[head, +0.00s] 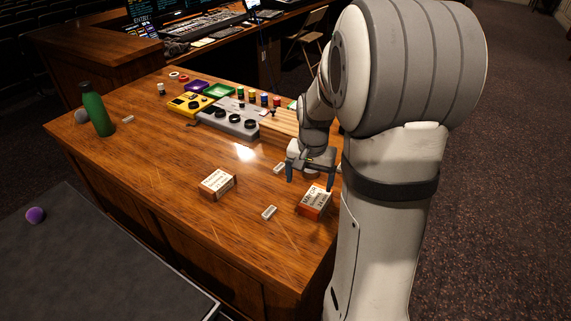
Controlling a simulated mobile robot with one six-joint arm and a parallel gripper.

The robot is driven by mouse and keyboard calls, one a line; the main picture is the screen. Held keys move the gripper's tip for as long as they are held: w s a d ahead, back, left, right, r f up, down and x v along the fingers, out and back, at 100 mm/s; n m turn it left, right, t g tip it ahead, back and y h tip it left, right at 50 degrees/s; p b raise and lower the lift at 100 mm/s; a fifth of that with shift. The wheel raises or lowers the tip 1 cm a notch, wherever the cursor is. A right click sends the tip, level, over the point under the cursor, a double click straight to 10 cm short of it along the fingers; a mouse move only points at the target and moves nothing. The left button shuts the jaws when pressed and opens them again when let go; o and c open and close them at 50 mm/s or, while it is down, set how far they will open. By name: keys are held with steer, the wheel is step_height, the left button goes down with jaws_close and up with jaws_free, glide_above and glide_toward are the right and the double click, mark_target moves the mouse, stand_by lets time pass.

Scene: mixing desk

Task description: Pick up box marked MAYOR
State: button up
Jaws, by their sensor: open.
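An orange-red box (314,203) with a white label on top lies near the right front edge of the wooden desk. Its label seems to read MAYOR, though the print is small. My gripper (310,182) is open and points down, with its two dark fingers spread apart. The fingertips appear just behind and above this box in the picture; I cannot tell the exact height gap. No box shows between the fingers. A second box (217,183), brownish with a white label, lies to the left on the desk; its print is too small to read.
Small white tags (269,213) lie near the boxes. A grey control box (232,120), a yellow box (189,104) and several coloured small items stand farther back. A green bottle (97,110) stands at the left. The desk's (160,170) left middle is clear.

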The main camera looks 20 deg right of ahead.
mark_target(316, 198)
steer(key=w+d+f+m, duration=0.1)
steer(key=d+f, duration=0.1)
steer(key=w+d+f+m, duration=0.1)
steer(key=w+d+f, duration=0.1)
steer(key=shift+w+g+p, duration=0.1)
steer(key=shift+g+p, duration=0.2)
steer(key=shift+w+d+f, duration=0.1)
steer(key=shift+d+f, duration=0.1)
steer(key=shift+f, duration=0.05)
steer(key=shift+m, duration=0.3)
steer(key=f, duration=0.5)
steer(key=f+p, duration=0.1)
steer(key=f, duration=0.1)
steer(key=shift+s+a+f, duration=0.1)
steer(key=shift+s+f, duration=0.15)
steer(key=shift+f, duration=0.15)
steer(key=shift+c, duration=0.2)
steer(key=c, duration=1.1)
steer(key=shift+r, duration=0.1)
